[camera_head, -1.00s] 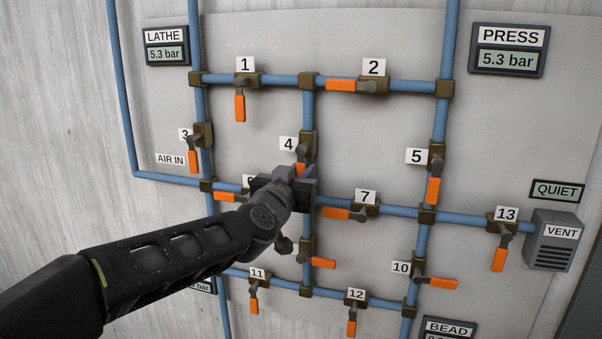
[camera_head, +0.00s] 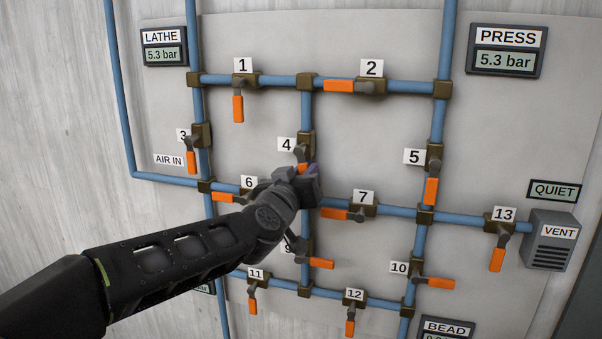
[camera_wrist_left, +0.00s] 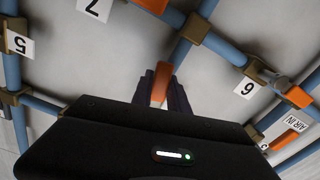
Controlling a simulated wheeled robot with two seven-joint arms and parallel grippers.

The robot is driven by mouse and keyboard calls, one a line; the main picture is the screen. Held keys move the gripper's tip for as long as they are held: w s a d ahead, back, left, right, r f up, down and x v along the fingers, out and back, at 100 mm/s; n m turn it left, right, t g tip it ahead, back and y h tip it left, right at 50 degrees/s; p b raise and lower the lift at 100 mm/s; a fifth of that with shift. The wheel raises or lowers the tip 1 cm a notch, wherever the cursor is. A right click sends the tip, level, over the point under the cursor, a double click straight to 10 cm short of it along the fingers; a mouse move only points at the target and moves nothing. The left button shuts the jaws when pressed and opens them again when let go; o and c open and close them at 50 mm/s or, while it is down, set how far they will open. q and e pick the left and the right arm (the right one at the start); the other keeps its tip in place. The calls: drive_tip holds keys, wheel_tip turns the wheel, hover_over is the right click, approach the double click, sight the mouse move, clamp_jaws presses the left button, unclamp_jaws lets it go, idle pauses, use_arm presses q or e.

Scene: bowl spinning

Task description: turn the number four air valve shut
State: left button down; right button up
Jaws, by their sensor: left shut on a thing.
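The number four valve (camera_head: 306,144) sits on the vertical blue pipe in the middle of the panel, under the corner fitting and beside its "4" label (camera_head: 287,144). Its orange handle (camera_head: 302,168) hangs down along the pipe, mostly covered by my left gripper (camera_head: 309,178). In the wrist view the orange handle (camera_wrist_left: 160,85) sits between the two dark fingers of that gripper (camera_wrist_left: 162,93), which is shut on it. The handle's lower end is hidden in the head view. My right gripper is not in view.
Valve 6's orange handle (camera_head: 222,197) and valve 7's orange handle (camera_head: 335,214) lie close on either side of my gripper. Valve 9's handle (camera_head: 321,263) is below. The LATHE gauge (camera_head: 163,54) and PRESS gauge (camera_head: 505,61) both read 5.3 bar.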

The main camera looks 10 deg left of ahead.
use_arm(q)
drive_tip(key=n, duration=0.2)
drive_tip(key=d+n, duration=0.1)
drive_tip(key=shift+d+r+n, duration=0.2)
drive_tip(key=shift+r+n, duration=0.1)
drive_tip(key=shift+n, duration=0.1)
drive_tip(key=shift+s+d+r+n+p, duration=0.1)
drive_tip(key=shift+d+r+n, duration=0.45)
drive_tip(key=shift+n, duration=1.4)
drive_tip(key=shift+w+d+r+n+p, duration=0.15)
drive_tip(key=shift+r+n, duration=0.65)
drive_tip(key=shift+n, duration=1.1)
drive_tip(key=shift+s+d+r+n+p, duration=0.15)
drive_tip(key=shift+d+r+n, duration=0.4)
drive_tip(key=shift+n, duration=1.4)
drive_tip(key=shift+a+r, duration=0.1)
drive_tip(key=shift+r, duration=0.05)
drive_tip(key=c, duration=1.3)
unclamp_jaws()
drive_tip(key=shift+s, duration=0.1)
